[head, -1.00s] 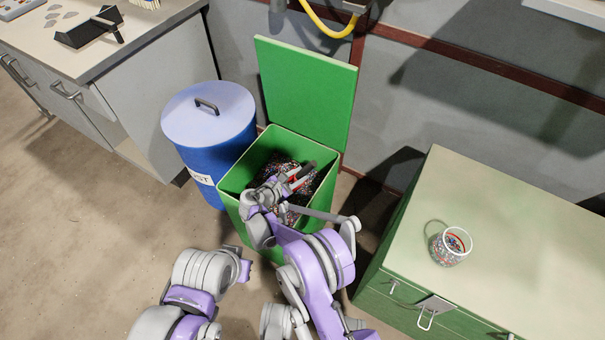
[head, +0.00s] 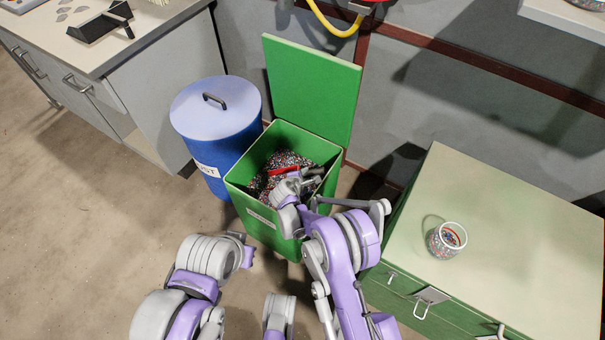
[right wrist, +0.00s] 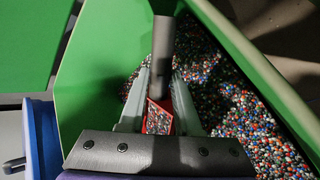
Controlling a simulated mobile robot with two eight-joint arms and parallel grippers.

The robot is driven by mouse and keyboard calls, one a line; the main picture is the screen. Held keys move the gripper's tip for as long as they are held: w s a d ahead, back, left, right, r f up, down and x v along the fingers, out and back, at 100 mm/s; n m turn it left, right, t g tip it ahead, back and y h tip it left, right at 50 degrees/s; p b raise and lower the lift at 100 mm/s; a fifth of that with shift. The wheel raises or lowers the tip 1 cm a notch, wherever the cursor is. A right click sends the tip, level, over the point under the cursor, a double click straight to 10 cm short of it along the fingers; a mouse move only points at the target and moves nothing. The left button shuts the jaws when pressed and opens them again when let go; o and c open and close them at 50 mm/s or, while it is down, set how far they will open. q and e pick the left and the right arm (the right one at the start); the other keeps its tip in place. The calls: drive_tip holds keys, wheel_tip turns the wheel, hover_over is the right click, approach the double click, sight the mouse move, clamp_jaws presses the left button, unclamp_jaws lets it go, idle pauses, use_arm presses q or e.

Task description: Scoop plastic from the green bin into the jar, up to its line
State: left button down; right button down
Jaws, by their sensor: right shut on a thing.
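The green bin (head: 332,155) stands open and holds many coloured plastic granules (head: 262,183); they also show in the right wrist view (right wrist: 265,135). My right gripper (head: 300,182) is inside the bin's mouth, shut on the dark handle (right wrist: 163,50) of a red scoop (head: 284,170). In the right wrist view the scoop (right wrist: 150,122) shows between the fingers with granules in it. The clear jar (head: 433,243) stands on the green cabinet at the right, with granules inside and a red band near its top. Its exact fill level is hard to tell.
A blue drum (head: 225,135) with a lid stands against the bin's left side. The bin's raised lid (head: 312,90) is behind it. The green cabinet top (head: 520,230) is clear around the jar. A grey counter (head: 150,45) with a black dustpan is at upper left.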

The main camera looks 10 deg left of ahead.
drive_tip(key=d+r+m+y+p, duration=0.1)
drive_tip(key=d+r+y, duration=0.1)
drive_tip(key=r, duration=0.6)
drive_tip(key=w+d+r+m+y+p, duration=0.1)
drive_tip(key=d+r+y+p, duration=0.1)
drive_tip(key=r, duration=0.5)
drive_tip(key=shift+d+r+g, duration=0.4)
drive_tip(key=shift+d, duration=0.5)
idle(0.8)
